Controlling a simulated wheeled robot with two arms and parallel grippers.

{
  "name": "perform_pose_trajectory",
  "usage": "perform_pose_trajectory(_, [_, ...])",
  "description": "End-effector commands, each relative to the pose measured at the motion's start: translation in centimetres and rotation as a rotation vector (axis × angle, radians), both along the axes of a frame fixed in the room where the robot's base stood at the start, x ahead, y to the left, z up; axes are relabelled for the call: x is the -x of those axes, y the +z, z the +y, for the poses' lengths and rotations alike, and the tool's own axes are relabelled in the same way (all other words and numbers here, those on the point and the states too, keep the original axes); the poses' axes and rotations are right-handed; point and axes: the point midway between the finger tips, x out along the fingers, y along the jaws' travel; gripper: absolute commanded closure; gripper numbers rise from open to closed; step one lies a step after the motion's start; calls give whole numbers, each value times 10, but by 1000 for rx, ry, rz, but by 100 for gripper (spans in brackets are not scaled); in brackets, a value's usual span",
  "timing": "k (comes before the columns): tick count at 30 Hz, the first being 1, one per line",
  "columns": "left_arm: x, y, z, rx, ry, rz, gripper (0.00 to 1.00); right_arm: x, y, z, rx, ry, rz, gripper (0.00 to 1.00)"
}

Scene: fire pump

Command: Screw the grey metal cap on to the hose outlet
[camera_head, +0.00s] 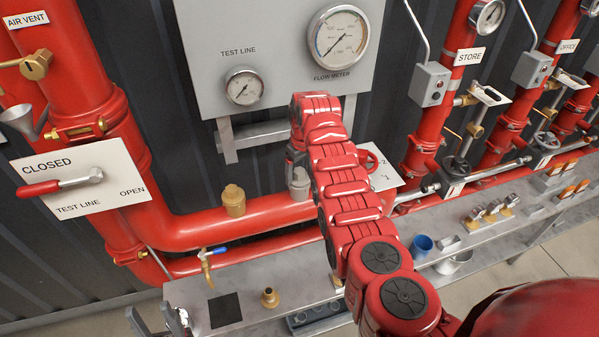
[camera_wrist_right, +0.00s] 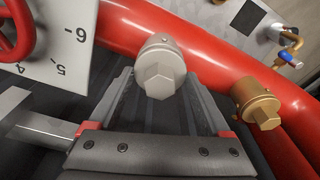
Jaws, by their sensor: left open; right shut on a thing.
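The grey metal cap (camera_head: 299,184) sits at the hose outlet on top of the red horizontal pipe, in line with it. In the right wrist view the cap (camera_wrist_right: 160,72) shows its hexagonal head and wider round body against the pipe. The outlet's thread is hidden, so I cannot tell how tight the cap is. My right gripper (camera_wrist_right: 160,84) is shut on the cap, one finger on each side. In the head view my red arm hides most of that gripper. My left gripper (camera_head: 158,322) is open and empty at the lower left, by the bench end.
A brass cap (camera_head: 233,201) stands on the same pipe to the left. A numbered white plate (camera_wrist_right: 60,45) with a red handwheel (camera_wrist_right: 18,28) is close to my right gripper. The metal bench (camera_head: 245,312) below carries a brass fitting (camera_head: 269,297) and a blue cup (camera_head: 421,245).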

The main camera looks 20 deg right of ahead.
Motion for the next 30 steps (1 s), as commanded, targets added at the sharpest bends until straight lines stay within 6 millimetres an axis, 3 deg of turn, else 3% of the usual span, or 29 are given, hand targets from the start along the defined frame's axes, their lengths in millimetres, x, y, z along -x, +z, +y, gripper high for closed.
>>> perform_pose_trajectory(30, [0, -11, 0, 0, 0, 0, 50, 0, -6, 0, 0, 0, 0, 77])
